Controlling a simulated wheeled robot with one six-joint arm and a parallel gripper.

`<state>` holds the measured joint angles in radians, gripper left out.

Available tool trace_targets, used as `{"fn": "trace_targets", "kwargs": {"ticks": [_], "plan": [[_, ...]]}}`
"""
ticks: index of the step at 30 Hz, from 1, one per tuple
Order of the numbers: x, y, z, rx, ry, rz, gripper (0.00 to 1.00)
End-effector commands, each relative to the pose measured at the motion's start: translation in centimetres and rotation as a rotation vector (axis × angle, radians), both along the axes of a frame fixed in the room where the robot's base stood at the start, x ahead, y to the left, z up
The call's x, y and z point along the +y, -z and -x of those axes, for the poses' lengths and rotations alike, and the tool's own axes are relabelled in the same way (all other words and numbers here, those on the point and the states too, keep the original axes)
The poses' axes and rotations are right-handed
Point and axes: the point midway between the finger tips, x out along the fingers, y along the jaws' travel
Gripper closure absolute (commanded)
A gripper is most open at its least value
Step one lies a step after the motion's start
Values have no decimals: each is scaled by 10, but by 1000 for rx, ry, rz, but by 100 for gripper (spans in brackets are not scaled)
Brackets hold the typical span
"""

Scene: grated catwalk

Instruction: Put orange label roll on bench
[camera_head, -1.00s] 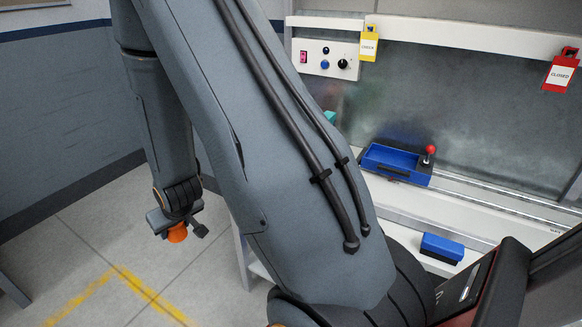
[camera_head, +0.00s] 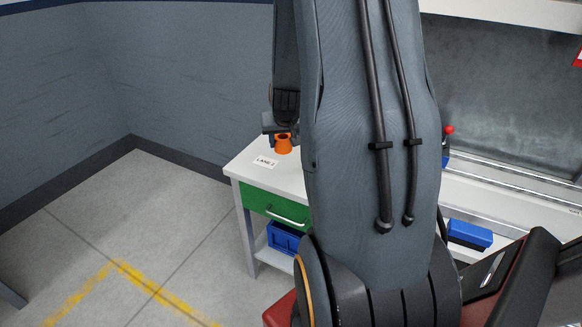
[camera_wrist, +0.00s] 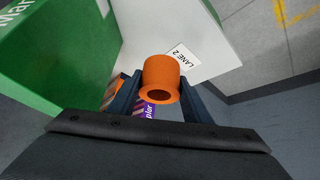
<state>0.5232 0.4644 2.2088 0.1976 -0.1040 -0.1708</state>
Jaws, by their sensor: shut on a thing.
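The orange label roll (camera_head: 284,145) is a short hollow cylinder. In the wrist view the roll (camera_wrist: 162,74) sits between the two dark fingers of my gripper (camera_wrist: 160,88), which is shut on it. In the head view my gripper (camera_head: 281,136) is over the white bench top (camera_head: 242,166), just behind a white label reading LANE. Whether the roll touches the bench top or hangs above it cannot be told. The bench has a green drawer front (camera_head: 271,207). Much of the bench is hidden behind my arm.
The lane label (camera_wrist: 182,60) lies flat close to the roll. A large green box (camera_wrist: 60,50) with white lettering stands nearby, and a purple item (camera_wrist: 148,111) shows below the roll. A blue bin (camera_head: 285,238) is under the drawer. A blue block (camera_head: 468,235) lies right.

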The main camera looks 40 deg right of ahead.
Motion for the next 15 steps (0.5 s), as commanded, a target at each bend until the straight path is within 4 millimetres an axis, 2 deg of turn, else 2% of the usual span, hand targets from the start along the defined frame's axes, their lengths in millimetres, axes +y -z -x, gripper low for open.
{"fn": "trace_targets", "kwargs": {"ticks": [1, 4, 12, 15], "plan": [[-9, -3, 3, -4, 18, 0, 79], [-17, 0, 7, 0, 33, -2, 79], [-17, 40, 8, 3, 34, -5, 79], [-17, 49, 8, 1, 34, -4, 79]]}}
